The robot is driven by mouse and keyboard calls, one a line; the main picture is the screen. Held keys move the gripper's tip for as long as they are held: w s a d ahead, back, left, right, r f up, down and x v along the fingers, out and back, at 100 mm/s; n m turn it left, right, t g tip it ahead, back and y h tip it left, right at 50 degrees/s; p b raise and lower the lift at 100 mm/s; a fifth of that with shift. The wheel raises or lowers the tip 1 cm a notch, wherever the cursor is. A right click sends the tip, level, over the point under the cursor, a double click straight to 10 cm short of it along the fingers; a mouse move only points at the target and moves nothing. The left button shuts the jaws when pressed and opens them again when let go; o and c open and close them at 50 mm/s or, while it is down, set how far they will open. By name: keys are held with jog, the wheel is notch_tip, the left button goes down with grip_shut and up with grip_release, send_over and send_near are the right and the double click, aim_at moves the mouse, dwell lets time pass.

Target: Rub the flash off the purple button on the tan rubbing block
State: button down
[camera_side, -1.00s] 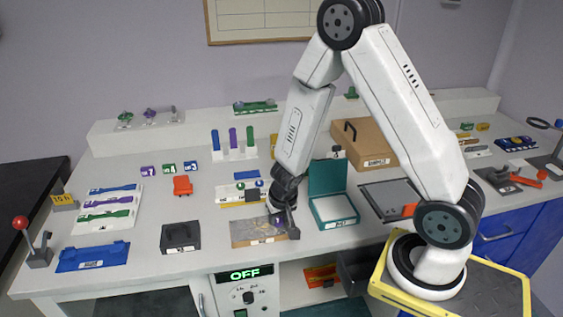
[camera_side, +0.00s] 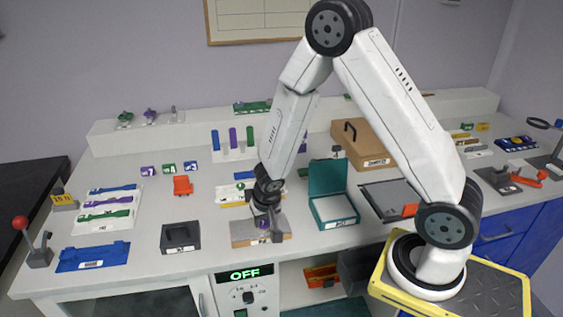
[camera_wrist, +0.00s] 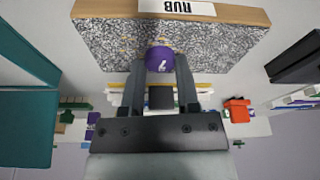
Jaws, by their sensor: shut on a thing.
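The purple button (camera_wrist: 159,59) shows in the wrist view as a round disc with a white mark, between my fingertips. My gripper (camera_wrist: 160,72) is shut on it. The tan rubbing block (camera_wrist: 172,10), with a speckled grey top and a RUB label, lies beneath the button in the wrist view. In the side view the block (camera_side: 245,242) sits near the bench's front edge. My gripper (camera_side: 264,225) is over its middle to right part, with a bit of purple showing. I cannot tell whether the button touches the block. Flash on the button is too small to make out.
A teal open box (camera_side: 331,195) stands just right of the block. A dark square tray (camera_side: 181,238) is to its left. Behind the block is a rack (camera_side: 235,197) with yellow and blue parts. An orange clamp (camera_side: 183,186) sits behind the dark tray.

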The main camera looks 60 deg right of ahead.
aim_at(251, 228)
jog(key=shift+w+a+f, duration=0.15)
jog(key=shift+w+a, duration=0.9)
jog(key=shift+a, duration=0.15)
jog(key=shift+a, duration=0.1)
jog(key=shift+w+a, duration=1.1)
jog(key=shift+w, duration=0.15)
jog(key=shift+r, duration=0.2)
notch_tip(251, 228, up, 7)
